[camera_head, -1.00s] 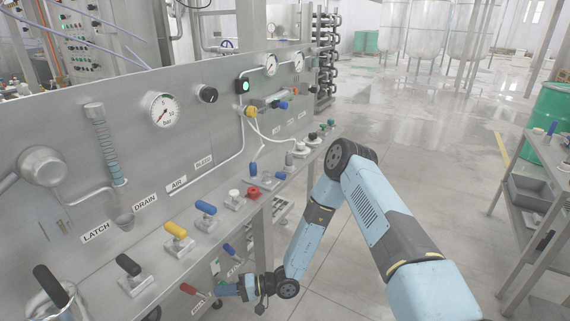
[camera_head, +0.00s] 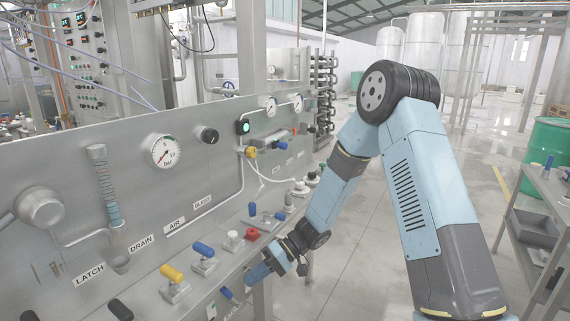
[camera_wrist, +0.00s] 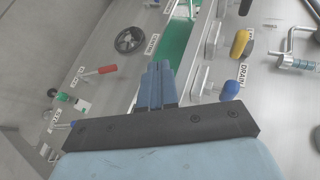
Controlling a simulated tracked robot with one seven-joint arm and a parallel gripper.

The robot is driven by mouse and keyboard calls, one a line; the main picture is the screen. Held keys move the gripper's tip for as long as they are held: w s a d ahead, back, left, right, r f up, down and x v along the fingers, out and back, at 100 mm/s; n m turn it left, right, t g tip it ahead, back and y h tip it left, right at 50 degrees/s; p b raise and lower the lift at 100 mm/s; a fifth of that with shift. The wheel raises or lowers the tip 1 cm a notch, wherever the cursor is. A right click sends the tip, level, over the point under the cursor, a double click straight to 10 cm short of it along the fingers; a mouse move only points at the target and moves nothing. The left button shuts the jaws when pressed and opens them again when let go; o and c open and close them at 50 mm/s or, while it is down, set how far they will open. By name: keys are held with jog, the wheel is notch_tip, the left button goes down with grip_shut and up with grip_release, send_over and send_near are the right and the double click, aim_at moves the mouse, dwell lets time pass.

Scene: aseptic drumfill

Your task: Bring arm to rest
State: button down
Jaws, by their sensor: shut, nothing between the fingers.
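My arm reaches across the right half of the head view, with its elbow raised in front of the tanks and its forearm sloping down to the bench. My gripper (camera_head: 246,284) is low at the front edge of the steel panel bench, partly hidden by my wrist. In the wrist view the two blue fingers of my gripper (camera_wrist: 158,72) lie side by side, shut and empty. A blue-handled valve (camera_head: 203,250) and a yellow-handled valve (camera_head: 172,273) stand on the bench left of my gripper. The wrist view also shows the blue handle (camera_wrist: 230,90) and yellow handle (camera_wrist: 240,42).
The steel panel (camera_head: 60,160) carries a pressure gauge (camera_head: 165,151) and labels. A red knob (camera_head: 252,234) sits close to my wrist. A grey shelf cart (camera_head: 540,190) and a green drum (camera_head: 548,145) stand at the right. Open floor (camera_head: 350,245) lies between bench and cart.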

jog(key=s+d+r+m+t+h, duration=0.2)
jog(key=s+d+r, duration=0.4)
jog(key=d+r, duration=0.4)
jog(key=s+d+r+m+t+h, duration=0.2)
jog(key=s+d+r+t+h, duration=0.3)
jog(key=d+r, duration=0.5)
jog(key=s+d+r+m+t+h, duration=0.3)
jog(key=s+d+r, duration=0.4)
jog(key=d+r, duration=0.4)
jog(key=shift+s+d+t+h, duration=0.25)
jog(key=shift+d+t+h, duration=0.2)
jog(key=shift+t+h, duration=0.25)
